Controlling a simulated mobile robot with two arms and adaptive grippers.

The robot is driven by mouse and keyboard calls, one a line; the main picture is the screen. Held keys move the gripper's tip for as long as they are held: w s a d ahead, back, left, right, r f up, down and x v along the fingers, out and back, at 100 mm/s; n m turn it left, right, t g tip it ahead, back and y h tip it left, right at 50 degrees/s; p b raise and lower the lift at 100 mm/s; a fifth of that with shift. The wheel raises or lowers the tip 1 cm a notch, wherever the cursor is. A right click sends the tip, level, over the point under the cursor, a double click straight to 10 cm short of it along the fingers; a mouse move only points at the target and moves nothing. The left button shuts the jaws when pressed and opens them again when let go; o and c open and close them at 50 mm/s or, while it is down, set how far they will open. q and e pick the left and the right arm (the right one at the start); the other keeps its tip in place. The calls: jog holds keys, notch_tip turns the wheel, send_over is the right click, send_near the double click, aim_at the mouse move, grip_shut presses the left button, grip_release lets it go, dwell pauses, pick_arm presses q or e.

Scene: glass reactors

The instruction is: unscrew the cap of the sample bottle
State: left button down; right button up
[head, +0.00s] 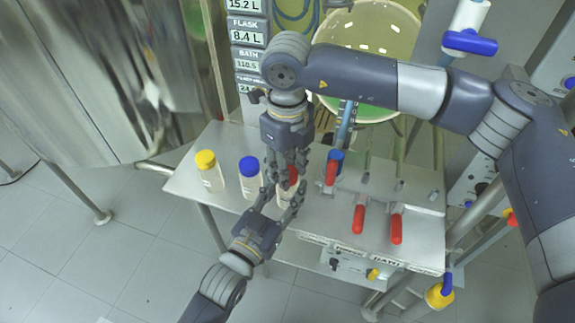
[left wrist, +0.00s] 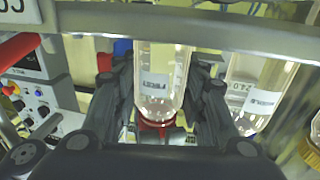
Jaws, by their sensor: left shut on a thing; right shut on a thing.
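The sample bottle (left wrist: 162,75) is clear, with a white label and a red cap (head: 291,175). In the left wrist view it appears upside down between my left fingers, its red cap (left wrist: 157,126) toward the bottom of the picture. My left gripper (head: 284,191) is shut around the bottle's body from the front. My right gripper (head: 286,168) reaches down from above and is shut on the red cap. The fingers of both grippers hide most of the bottle in the head view. The cap's thread is not visible.
A yellow-capped bottle (head: 208,171) and a blue-capped bottle (head: 250,177) stand on the metal shelf (head: 330,215) to the left. Red-handled valves (head: 359,218) stand to the right. A large steel vessel (head: 100,80) is at the left and a round glass vessel (head: 375,40) behind.

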jog(key=n, duration=0.6)
jog(key=shift+n, duration=0.3)
jog(key=n, duration=1.2)
jog(key=shift+n, duration=0.4)
jog(key=n, duration=0.6)
jog(key=shift+r, duration=0.1)
jog(key=shift+r, duration=0.15)
jog(key=shift+r, duration=0.95)
